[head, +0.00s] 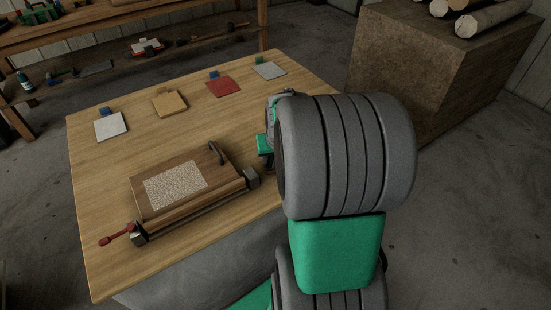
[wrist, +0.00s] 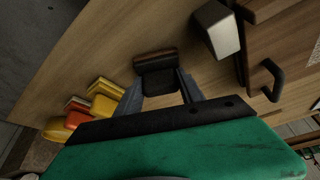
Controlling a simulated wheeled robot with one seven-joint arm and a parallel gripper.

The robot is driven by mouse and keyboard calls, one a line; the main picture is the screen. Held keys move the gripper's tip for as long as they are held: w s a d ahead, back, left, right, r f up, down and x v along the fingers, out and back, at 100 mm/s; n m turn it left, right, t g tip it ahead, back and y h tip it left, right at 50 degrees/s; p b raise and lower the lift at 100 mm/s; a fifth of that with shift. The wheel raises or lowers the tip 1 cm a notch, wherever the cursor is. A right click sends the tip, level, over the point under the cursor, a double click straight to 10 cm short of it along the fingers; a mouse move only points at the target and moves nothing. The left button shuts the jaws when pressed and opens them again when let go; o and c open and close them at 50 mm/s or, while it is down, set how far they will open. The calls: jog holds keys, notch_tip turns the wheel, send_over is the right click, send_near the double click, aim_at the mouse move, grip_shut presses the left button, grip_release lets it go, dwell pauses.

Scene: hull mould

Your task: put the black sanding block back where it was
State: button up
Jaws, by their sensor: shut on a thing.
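The black sanding block (wrist: 159,82), with a dark brown part along its far side, sits between the two fingers of my gripper (wrist: 158,92) in the wrist view. The fingers are shut on it, one on each side. Bare wood of the table shows around it; I cannot tell whether it touches the tabletop. In the head view my arm hides the block and most of my gripper, which is near the table's right edge, beyond the right end of the wooden board (head: 145,195).
White (head: 110,127), tan (head: 170,104), red (head: 223,88) and grey (head: 269,71) sheets lie along the back.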

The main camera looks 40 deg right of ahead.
jog(key=shift+f, duration=0.2)
jog(key=o, duration=1.2)
jog(key=shift+r, duration=0.35)
jog(key=p+v, duration=0.1)
jog(key=v, duration=1)
jog(key=s+a+f+n, duration=0.1)
jog(key=s+a+n, duration=0.1)
jog(key=a, duration=0.4)
jog(key=s+a+f+n+g+y, duration=0.1)
jog(key=s+a+f, duration=0.1)
jog(key=a, duration=0.5)
jog(key=s+a+f+n+g+y, duration=0.1)
jog(key=s+a+f+n, duration=0.1)
jog(key=s+a, duration=0.2)
jog(key=a, duration=0.3)
jog(key=shift+s+f+n, duration=0.25)
jog(key=shift+s+n, duration=0.05)
